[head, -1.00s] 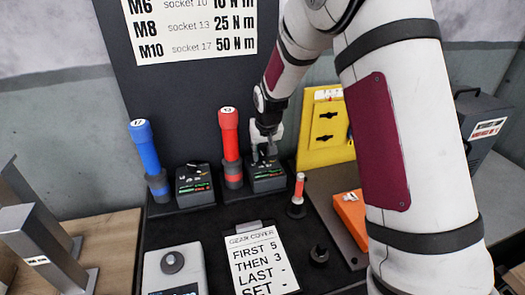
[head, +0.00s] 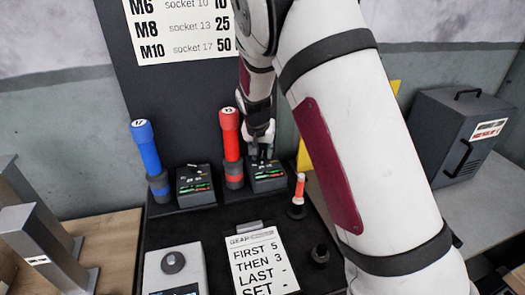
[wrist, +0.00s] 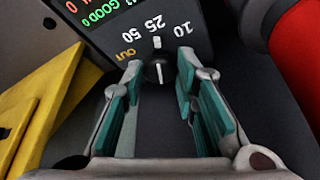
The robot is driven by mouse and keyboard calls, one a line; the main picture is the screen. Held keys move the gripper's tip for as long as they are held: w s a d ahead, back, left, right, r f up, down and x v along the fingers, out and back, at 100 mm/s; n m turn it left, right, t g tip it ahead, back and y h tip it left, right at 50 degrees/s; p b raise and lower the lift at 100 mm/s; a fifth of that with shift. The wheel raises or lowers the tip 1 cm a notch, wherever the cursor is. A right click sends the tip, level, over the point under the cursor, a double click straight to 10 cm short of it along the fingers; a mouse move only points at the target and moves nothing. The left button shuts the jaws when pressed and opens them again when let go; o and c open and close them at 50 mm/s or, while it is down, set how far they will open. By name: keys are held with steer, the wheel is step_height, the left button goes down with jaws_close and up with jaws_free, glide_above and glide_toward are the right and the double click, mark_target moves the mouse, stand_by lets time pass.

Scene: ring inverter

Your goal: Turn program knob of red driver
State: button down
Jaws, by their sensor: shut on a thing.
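The red driver (head: 231,140), marked 13, stands upright in its holder at the panel. Its dark program box (head: 268,178) is just to its right. In the wrist view the box face (wrist: 205,25) carries the labels 10, 25, 50 and OUT around a small dark program knob (wrist: 158,71). The knob's white line points up in the picture, toward a white mark near 25 and 50. My gripper (head: 262,152) is over the box, with its teal-padded fingers (wrist: 159,68) shut on the knob from both sides. In the head view the fingers hide the knob.
A blue driver (head: 146,150) marked 17 and its own box (head: 194,187) stand to the left. The red driver is close beside my gripper in the wrist view (wrist: 298,40). A small red-topped tool (head: 298,190) and a white instruction card (head: 262,265) are in front.

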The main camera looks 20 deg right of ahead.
steer(key=c, duration=1.2)
jaws_free()
steer(key=shift+c, duration=0.2)
steer(key=v, duration=1.2)
steer(key=shift+s, duration=0.15)
